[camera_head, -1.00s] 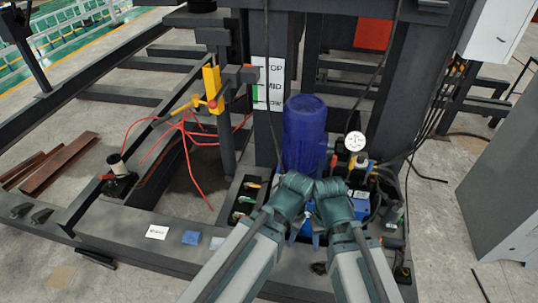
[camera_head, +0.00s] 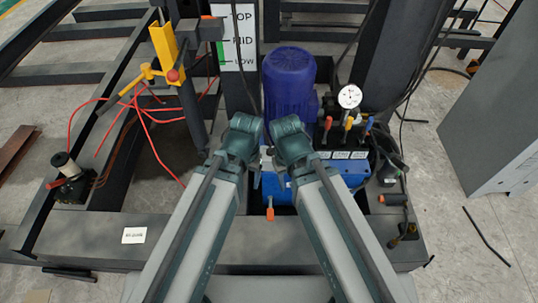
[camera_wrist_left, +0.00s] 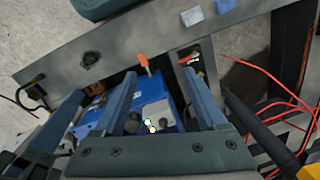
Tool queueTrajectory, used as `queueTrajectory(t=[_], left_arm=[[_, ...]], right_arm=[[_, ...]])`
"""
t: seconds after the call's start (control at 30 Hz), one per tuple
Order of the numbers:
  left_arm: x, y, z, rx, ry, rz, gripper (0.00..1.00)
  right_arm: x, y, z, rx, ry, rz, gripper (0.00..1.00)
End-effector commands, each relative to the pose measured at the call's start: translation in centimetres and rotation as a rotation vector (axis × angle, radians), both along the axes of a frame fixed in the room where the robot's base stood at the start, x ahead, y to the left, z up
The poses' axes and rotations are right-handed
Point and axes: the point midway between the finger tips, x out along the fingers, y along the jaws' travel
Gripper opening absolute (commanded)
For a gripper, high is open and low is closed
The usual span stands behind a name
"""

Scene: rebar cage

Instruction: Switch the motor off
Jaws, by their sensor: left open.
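The motor (camera_head: 289,85) is an upright blue cylinder at the back of the machine base, beyond my two arms. A blue unit (camera_head: 279,188) sits below and in front of it, partly hidden by my right arm. My left gripper (camera_head: 240,140) is left of the motor's lower end; its fingers do not show clearly there. In the left wrist view the left gripper (camera_wrist_left: 158,75) is open and empty, over a grey panel (camera_wrist_left: 152,112) with small coloured lights on a blue body. My right gripper (camera_head: 290,140) is in front of the motor; its jaws are hidden.
A gauge (camera_head: 349,97) and several coloured levers (camera_head: 348,123) stand right of the motor. A yellow bracket (camera_head: 163,45) with red hoses is at left. A height sign (camera_head: 238,35) stands behind. A grey cabinet (camera_head: 490,130) is at far right. An orange-handled part (camera_head: 270,212) is at the front.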

Motion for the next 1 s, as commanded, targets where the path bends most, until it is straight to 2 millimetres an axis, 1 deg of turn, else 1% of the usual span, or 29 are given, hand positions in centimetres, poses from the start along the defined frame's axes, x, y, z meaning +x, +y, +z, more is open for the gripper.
queueTrajectory(t=[0.03, 0.17, 0.2, 0.27, 0.37, 0.4, 0.5, 0.67, 0.77, 0.87, 1.0], left_arm=[[0.3, 0.5, -2.2, -0.004, -0.003, 0.015, 0.74], [1.6, 2.1, -4.5, -0.024, -0.02, 0.058, 0.74], [2.3, 2.9, -5.1, -0.033, -0.027, 0.073, 0.74], [3.5, 4.1, -5.4, -0.048, -0.038, 0.081, 0.74], [6.2, 5.9, -5.5, -0.07, -0.053, 0.028, 0.74], [7.1, 6.2, -5.4, -0.075, -0.056, -0.017, 0.74], [9.1, 6.3, -5.3, -0.082, -0.056, -0.148, 0.74], [12.2, 5.4, -5.3, -0.083, -0.045, -0.404, 0.74], [14.4, 4.2, -5.3, -0.082, -0.032, -0.608, 0.74], [17.1, 2.4, -5.3, -0.079, -0.012, -0.864, 0.74], [20.9, -0.9, -5.3, -0.075, 0.022, -1.283, 0.74]], right_arm=[[0.0, 0.0, -2.2, 0.0, 0.0, 0.0, 0.5], [0.0, 0.0, -4.4, 0.0, 0.0, 0.0, 0.5], [0.0, 0.0, -5.1, 0.0, 0.0, 0.0, 0.5], [0.0, 0.0, -5.4, 0.0, 0.0, 0.0, 0.5], [0.0, 0.0, -5.4, 0.0, 0.0, 0.0, 0.5], [0.0, 0.0, -5.3, 0.0, 0.0, 0.0, 0.5], [0.0, 0.0, -5.2, 0.0, 0.0, 0.0, 0.5], [0.0, 0.0, -5.2, 0.0, 0.0, 0.0, 0.5], [0.0, 0.0, -5.2, 0.0, 0.0, 0.0, 0.5], [0.0, 0.0, -5.2, 0.0, 0.0, 0.0, 0.5], [0.0, 0.0, -5.2, 0.0, 0.0, 0.0, 0.5]])
